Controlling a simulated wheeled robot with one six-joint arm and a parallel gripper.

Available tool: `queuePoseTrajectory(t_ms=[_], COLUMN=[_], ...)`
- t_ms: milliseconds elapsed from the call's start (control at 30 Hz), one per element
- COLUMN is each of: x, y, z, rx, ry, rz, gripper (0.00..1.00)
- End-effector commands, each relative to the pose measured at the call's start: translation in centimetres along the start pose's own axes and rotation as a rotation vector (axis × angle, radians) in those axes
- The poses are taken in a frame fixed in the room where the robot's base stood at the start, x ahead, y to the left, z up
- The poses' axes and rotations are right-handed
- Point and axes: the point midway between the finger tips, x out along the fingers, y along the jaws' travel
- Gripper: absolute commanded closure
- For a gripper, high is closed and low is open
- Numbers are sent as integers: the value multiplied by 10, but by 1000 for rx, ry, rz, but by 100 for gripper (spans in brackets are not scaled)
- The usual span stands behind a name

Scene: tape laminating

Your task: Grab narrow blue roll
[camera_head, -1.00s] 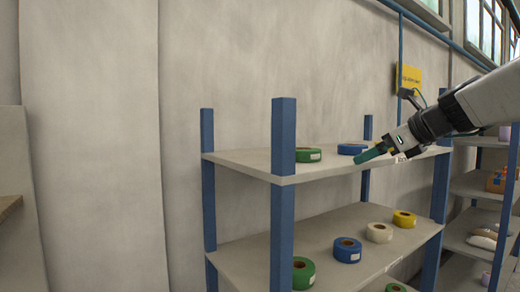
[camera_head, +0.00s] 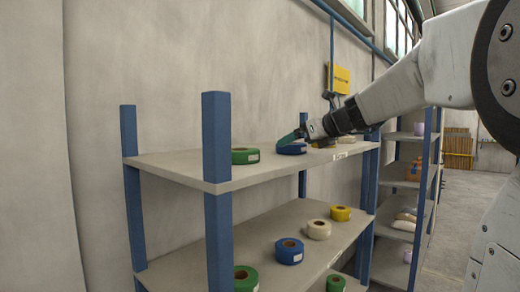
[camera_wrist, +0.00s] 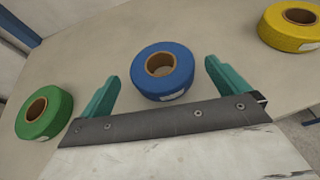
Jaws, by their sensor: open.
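A narrow blue roll (camera_wrist: 163,72) lies flat on the upper shelf, with its brown core and a white label showing in the wrist view. It also shows in the head view (camera_head: 292,149), partly behind my gripper (camera_head: 292,140). My gripper (camera_wrist: 160,85) is open in the wrist view, its green fingers on either side of the roll's near part and apart from it. Another blue roll (camera_head: 289,251) lies on the lower shelf.
A green roll (camera_wrist: 44,112) lies left of the blue roll and a yellow roll (camera_wrist: 291,27) to its right, on the same shelf board (camera_wrist: 95,45). A blue post (camera_head: 217,190) stands at the shelf's front. The lower shelf holds white (camera_head: 318,229), yellow and green rolls.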

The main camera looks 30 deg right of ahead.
Motion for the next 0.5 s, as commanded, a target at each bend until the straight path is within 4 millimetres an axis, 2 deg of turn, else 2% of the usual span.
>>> queuePoseTrajectory(t_ms=[33, 133, 367, 400, 500], x=[10, 23, 26, 25, 25], y=[0, -1, -2, -2, -3], z=[-1, -1, 0, -1, -1], rx=[1, 1, 0, 1, 1], ry=[2, 1, 0, 0, 1], rz=[3, 1, -2, -3, -4], gripper=[0, 0, 0, 6, 33])
